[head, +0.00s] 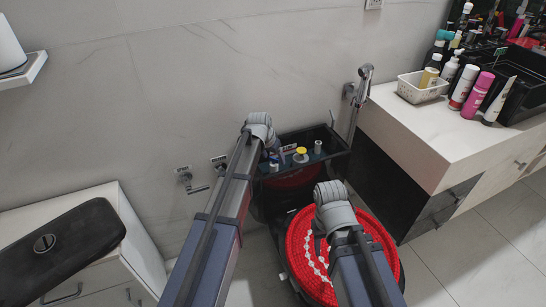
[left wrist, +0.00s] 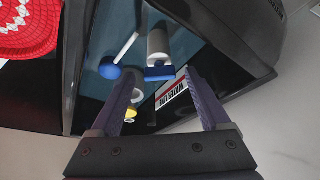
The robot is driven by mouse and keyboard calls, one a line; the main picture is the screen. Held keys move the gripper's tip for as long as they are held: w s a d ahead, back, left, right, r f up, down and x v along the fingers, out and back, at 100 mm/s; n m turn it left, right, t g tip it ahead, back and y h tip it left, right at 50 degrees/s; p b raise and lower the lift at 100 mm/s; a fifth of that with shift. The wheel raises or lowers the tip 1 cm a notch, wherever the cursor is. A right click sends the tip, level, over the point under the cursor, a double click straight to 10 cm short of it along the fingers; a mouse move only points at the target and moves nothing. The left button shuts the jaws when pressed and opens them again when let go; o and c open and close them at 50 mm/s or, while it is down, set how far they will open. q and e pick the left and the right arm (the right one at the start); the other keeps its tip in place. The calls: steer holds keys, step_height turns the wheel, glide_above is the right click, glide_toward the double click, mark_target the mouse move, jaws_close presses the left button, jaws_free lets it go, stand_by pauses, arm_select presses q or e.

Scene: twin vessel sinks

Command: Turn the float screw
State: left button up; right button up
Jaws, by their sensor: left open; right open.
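An open black tank (head: 338,160) stands against the wall with fittings inside. In the left wrist view it holds a white rod with a blue ball end (left wrist: 110,72), a white cylinder on a blue base (left wrist: 158,46), and a yellow part (left wrist: 131,113) partly behind a finger. I cannot tell for sure which part is the float screw. My left gripper (left wrist: 160,82) is open over the tank, its fingers spread on either side of these parts and a "water line" label (left wrist: 172,91). No grip shows. My right gripper (head: 320,238) is over the red seat cover, mostly hidden by its wrist.
The red cover (head: 378,238) lies in front of the tank. A black lid (head: 75,245) rests on a white cabinet (head: 140,230) at left. A counter (head: 425,125) with a basket (head: 420,88) and several bottles stands at right.

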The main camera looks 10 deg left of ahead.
arm_select(q)
steer(key=shift+r, duration=0.15)
steer(key=p+v, duration=0.7)
steer(key=shift+r, duration=0.2)
steer(key=shift+s+a, duration=0.1)
steer(key=shift+s, duration=0.05)
steer(key=s+d+r+g+y+p, duration=0.1)
steer(key=s+d+r+p, duration=0.2)
steer(key=s+r+p, duration=0.3)
steer(key=s+d+r+g+y+p, duration=0.1)
steer(key=s+d+r+p, duration=0.3)
steer(key=s, duration=0.9)
steer(key=s+d+r+g+p, duration=0.2)
steer(key=s+d+r+p, duration=0.1)
steer(key=s+r+p, duration=0.5)
steer(key=shift+s+d+r+g+y+p, duration=0.2)
steer(key=shift+s+g+y+p, duration=0.15)
steer(key=shift+s+p, duration=0.75)
